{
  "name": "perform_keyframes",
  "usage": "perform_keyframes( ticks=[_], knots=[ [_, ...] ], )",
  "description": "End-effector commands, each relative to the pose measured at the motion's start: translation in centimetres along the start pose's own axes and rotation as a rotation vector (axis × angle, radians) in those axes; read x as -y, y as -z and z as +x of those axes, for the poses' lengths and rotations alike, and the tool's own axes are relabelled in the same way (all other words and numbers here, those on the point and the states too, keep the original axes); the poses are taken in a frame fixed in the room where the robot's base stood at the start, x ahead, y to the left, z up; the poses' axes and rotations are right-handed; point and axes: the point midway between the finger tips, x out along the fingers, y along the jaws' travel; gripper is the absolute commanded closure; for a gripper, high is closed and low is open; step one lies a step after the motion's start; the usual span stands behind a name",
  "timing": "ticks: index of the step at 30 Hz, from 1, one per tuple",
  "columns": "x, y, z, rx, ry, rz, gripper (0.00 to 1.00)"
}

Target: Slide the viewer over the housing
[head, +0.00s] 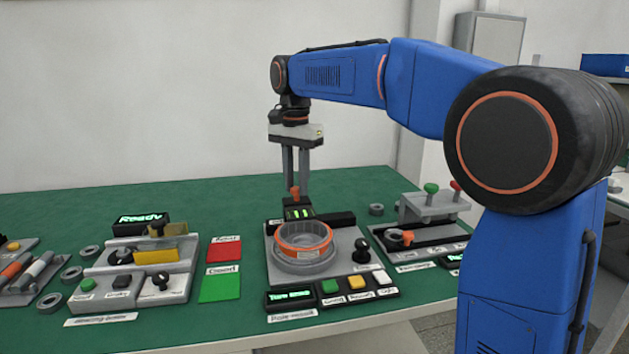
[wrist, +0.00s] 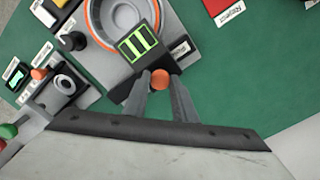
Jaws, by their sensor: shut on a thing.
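The viewer (head: 299,213) is a dark block with a lit green striped face and an orange knob (head: 295,191). It sits at the back of the grey station, behind the housing (head: 304,262), not over it. My gripper (head: 295,188) points straight down and is shut on the orange knob. In the wrist view the knob (wrist: 160,79) is between the fingertips, with the viewer's green face (wrist: 138,43) just ahead and part of the housing (wrist: 92,18) beyond it, cut off by the frame edge.
A panel reading "Tare mass" with buttons (head: 357,283) is in front, and a black knob (head: 362,250) stands right of the housing. A measuring station (head: 140,270) is left, with red (head: 224,249) and green (head: 220,288) pads beside it. Another fixture (head: 430,205) is right.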

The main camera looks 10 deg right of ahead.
Motion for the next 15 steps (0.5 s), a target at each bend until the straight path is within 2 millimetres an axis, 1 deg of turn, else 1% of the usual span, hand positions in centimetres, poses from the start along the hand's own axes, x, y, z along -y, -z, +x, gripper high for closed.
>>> perform_keyframes(
  ticks=[3, 12, 13, 14, 15],
  knots=[
    [0.51, -0.47, 0.00, 0.000, 0.001, 0.000, 1.00],
    [0.65, -0.61, -0.03, 0.001, 0.004, -0.001, 1.00],
    [0.65, -0.62, -0.03, 0.001, 0.004, -0.001, 0.68],
    [0.65, -0.63, -0.03, 0.001, 0.004, -0.001, 0.61],
    [0.64, -0.62, -0.03, 0.001, 0.003, -0.001, 0.57]
  ],
)
